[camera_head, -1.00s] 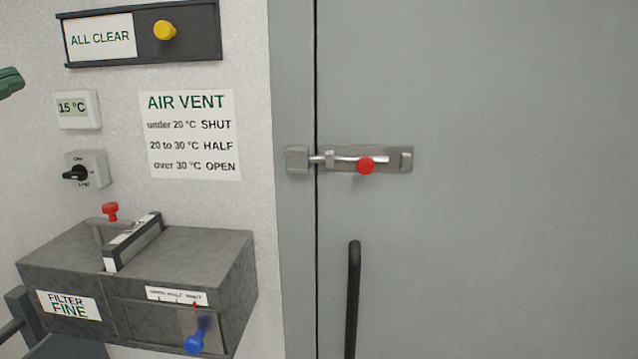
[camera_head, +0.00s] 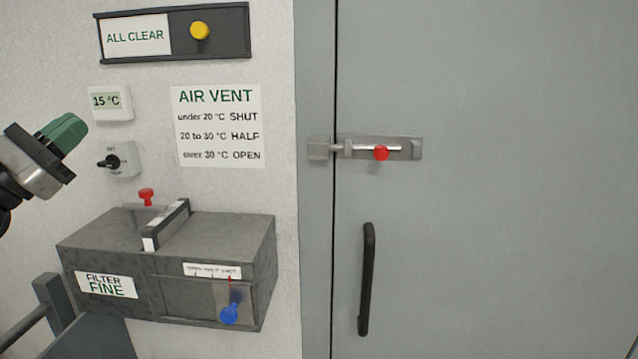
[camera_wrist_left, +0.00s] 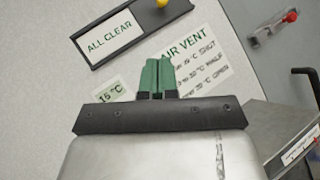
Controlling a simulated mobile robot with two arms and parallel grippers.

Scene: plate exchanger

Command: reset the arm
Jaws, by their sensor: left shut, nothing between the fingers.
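My left gripper (camera_head: 68,135), with green fingers, comes in from the left edge in the head view. It is in the air in front of the wall, left of the thermometer and the switch, and touches nothing that I can see. In the left wrist view its green fingers (camera_wrist_left: 157,75) are together with nothing between them, and hide part of the wall behind. My right gripper is in neither view.
A grey filter box (camera_head: 110,240) with a red knob (camera_head: 146,195) and a blue knob (camera_head: 229,314) is on the wall. A 15 °C thermometer (camera_head: 110,103), a rotary switch (camera_head: 119,160), an AIR VENT sign (camera_head: 217,126) and an ALL CLEAR panel (camera_head: 224,33) are above. A bolted grey door (camera_head: 500,220) stands right.

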